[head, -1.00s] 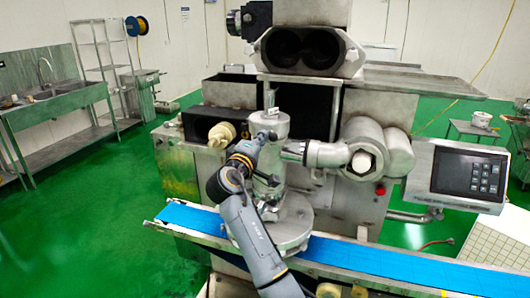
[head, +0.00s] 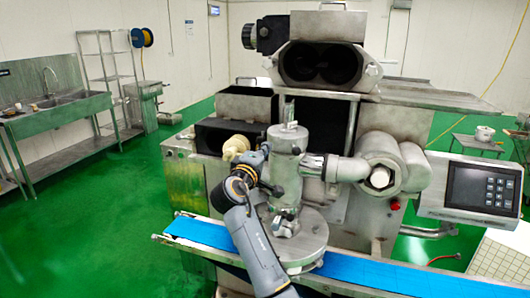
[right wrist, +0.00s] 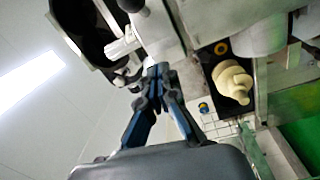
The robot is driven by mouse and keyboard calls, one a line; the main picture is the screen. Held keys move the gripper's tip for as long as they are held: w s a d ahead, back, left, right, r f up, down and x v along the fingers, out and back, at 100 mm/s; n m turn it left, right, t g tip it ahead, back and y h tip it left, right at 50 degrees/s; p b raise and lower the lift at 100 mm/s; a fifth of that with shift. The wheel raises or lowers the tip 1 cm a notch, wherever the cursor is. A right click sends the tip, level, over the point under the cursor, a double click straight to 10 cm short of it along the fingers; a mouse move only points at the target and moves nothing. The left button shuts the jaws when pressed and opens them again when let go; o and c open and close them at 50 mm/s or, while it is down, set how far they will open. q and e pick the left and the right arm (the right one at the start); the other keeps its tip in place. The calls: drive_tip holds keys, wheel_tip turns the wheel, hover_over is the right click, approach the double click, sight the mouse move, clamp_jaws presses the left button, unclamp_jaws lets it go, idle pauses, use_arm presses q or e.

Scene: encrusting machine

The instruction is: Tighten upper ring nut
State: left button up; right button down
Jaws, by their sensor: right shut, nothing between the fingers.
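The upright steel cylinder (head: 287,165) stands on a round base (head: 295,240) over the conveyor. A collar (head: 312,166), which looks like a ring nut, joins its right side to a horizontal pipe (head: 345,168). I cannot tell for sure which part is the upper ring nut. My right gripper (right wrist: 157,72) is shut and empty, its fingertips together in the right wrist view. In the head view my right arm rises from the bottom to the cylinder's left side, and its fingers are hard to make out there. My left gripper is not in view.
A blue conveyor belt (head: 385,275) runs in front of the machine. A cream knob (head: 236,146) sticks out left of the cylinder; it also shows in the right wrist view (right wrist: 232,80). A control panel (head: 478,188) stands at the right. The green floor at the left is open.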

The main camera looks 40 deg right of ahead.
drive_tip(key=s+a, duration=0.1)
drive_tip(key=m+t+y+b, duration=0.15)
drive_tip(key=m+b, duration=0.35)
drive_tip(key=m, duration=1.1)
approach(295, 149)
drive_tip(key=d, duration=0.2)
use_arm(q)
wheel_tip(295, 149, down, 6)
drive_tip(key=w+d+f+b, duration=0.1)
use_arm(e)
drive_tip(key=s+d+m, duration=0.3)
drive_tip(key=s+m, duration=0.2)
drive_tip(key=m, duration=0.9)
drive_tip(key=r+p+x, duration=0.1)
drive_tip(key=p+x, duration=0.3)
drive_tip(key=x, duration=0.7)
use_arm(q)
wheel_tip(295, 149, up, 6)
drive_tip(key=p, duration=0.1)
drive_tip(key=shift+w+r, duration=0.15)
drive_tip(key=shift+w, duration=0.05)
use_arm(e)
drive_tip(key=shift+t, duration=0.35)
drive_tip(key=shift+w+a+f, duration=0.25)
drive_tip(key=shift+a, duration=0.45)
drive_tip(key=shift+w+a+f, duration=0.3)
drive_tip(key=shift+a, duration=0.45)
drive_tip(key=shift+w+a+f, duration=0.25)
drive_tip(key=shift+a, duration=0.45)
